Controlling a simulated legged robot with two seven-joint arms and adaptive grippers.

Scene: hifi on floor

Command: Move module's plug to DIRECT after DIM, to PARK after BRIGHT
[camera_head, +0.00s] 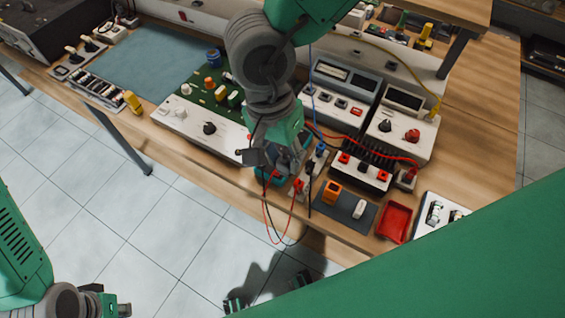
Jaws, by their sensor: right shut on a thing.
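My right gripper (278,158) is at the front edge of the bench, right of the white-fronted green circuit board (205,112). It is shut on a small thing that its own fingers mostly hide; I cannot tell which. Thin red and black leads hang in loops below it. Just right of it stand a blue plug (320,149) and a red plug (298,185). A white-fronted unit with red terminals (360,172) sits further right. No DIRECT, PARK, DIM or BRIGHT lettering is readable. My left gripper (115,304) is low at the bottom left, over the floor; its fingers are unclear.
A dark mat (343,214) carries an orange block (331,192) and a white block (359,209). A red tray (393,222) and a white switch panel (437,214) are to the right. Two instruments (340,92) (402,120) stand behind. A blue-grey mat (150,62) is clear.

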